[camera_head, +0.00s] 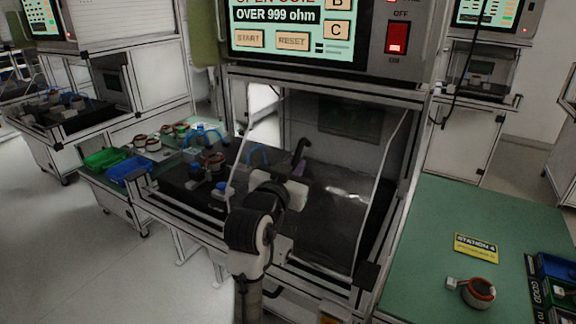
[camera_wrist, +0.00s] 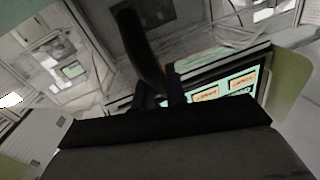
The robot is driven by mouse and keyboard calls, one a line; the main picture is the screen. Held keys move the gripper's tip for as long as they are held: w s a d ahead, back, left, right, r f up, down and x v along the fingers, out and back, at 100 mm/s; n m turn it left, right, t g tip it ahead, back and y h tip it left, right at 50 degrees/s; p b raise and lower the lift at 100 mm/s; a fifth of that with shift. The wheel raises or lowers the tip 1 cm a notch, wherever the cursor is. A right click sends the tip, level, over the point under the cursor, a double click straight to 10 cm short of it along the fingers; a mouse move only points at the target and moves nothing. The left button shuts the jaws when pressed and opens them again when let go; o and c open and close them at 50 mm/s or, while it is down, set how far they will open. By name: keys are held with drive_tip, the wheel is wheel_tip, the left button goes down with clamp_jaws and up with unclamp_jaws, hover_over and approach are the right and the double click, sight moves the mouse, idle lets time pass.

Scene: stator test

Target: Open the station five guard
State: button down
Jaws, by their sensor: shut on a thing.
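The guard (camera_head: 375,190) is a clear panel with thin pale edges on the front of the middle test station. It leans outward at the bottom, over the station's dark interior. Its black curved handle (camera_head: 300,150) stands up near my gripper (camera_head: 297,175), which is in front of the panel. In the wrist view the handle (camera_wrist: 140,45) runs down between the fingers of my gripper (camera_wrist: 160,95), and the gripper is shut on it. My arm hides part of the panel's lower left. No station five label can be read.
Above the guard is a test screen (camera_head: 290,38) with a red switch (camera_head: 397,38). On the right, a green bench (camera_head: 425,235) carries a yellow Station 4 sign (camera_head: 476,248), a stator (camera_head: 478,292) and bins. Green and blue trays (camera_head: 105,158) stand on the left. Grey floor is clear at lower left.

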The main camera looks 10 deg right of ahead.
drive_tip(key=c, duration=1.7)
unclamp_jaws()
drive_tip(key=b+v, duration=1.2)
drive_tip(key=v, duration=0.2)
drive_tip(key=shift+w, duration=0.1)
